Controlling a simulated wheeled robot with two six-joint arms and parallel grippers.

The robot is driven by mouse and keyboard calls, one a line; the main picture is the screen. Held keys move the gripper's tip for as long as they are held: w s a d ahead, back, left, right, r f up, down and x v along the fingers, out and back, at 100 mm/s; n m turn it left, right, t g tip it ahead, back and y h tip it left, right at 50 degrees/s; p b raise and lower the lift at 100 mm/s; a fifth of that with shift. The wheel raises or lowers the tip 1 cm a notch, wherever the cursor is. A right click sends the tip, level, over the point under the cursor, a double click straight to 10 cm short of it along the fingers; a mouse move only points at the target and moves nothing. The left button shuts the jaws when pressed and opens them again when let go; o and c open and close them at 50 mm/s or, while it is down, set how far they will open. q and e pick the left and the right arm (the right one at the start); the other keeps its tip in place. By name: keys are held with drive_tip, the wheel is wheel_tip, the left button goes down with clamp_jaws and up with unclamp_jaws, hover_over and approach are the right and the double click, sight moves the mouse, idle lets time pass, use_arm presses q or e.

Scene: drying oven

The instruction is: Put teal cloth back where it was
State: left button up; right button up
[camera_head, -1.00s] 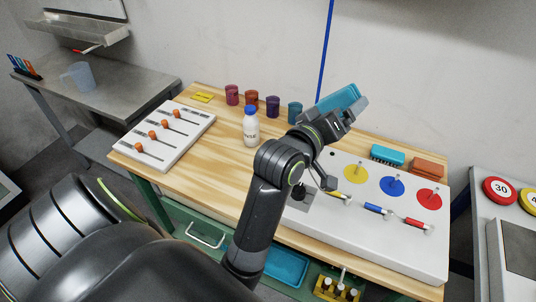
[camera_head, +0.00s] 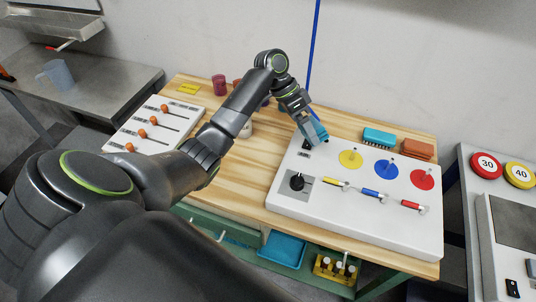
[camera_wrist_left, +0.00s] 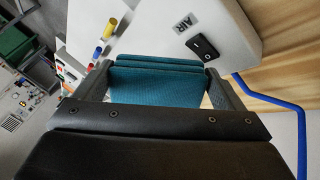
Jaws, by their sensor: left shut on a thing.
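The teal cloth (camera_head: 314,131) is held by my left gripper (camera_head: 304,118) at the far left corner of the white control panel (camera_head: 280,196). In the left wrist view the folded cloth (camera_wrist_left: 158,82) sits between the two fingers of my left gripper (camera_wrist_left: 158,92), which is shut on it. From these views I cannot tell whether the cloth touches the panel or the table. My right gripper is not in view.
A black AIR switch (camera_wrist_left: 203,46) is close to the cloth. A teal brush (camera_head: 379,137) and an orange block (camera_head: 418,149) lie behind the panel. A blue pole (camera_head: 314,50) rises behind. My arm partly hides the bottle and cups. Bare wood (camera_head: 260,165) shows left of the panel.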

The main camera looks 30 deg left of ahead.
use_arm(q)
drive_tip(key=s+a+f+m+g+y+p, duration=0.1)
drive_tip(key=a+f+m+g+y, duration=0.15)
drive_tip(key=a+m+y, duration=0.45)
drive_tip(key=m+t, duration=0.2)
drive_tip(key=m, duration=0.3)
hover_over(264, 157)
wheel_tip(264, 157, down, 6)
drive_tip(key=b, duration=0.4)
drive_tip(key=shift+w+r, duration=0.1)
drive_tip(key=shift+r, duration=0.1)
drive_tip(key=shift+d+f, duration=0.1)
drive_tip(key=shift+f, duration=0.1)
wheel_tip(264, 157, down, 4)
drive_tip(key=shift+f+p, duration=0.1)
drive_tip(key=shift+p, duration=0.2)
drive_tip(key=o, duration=0.7)
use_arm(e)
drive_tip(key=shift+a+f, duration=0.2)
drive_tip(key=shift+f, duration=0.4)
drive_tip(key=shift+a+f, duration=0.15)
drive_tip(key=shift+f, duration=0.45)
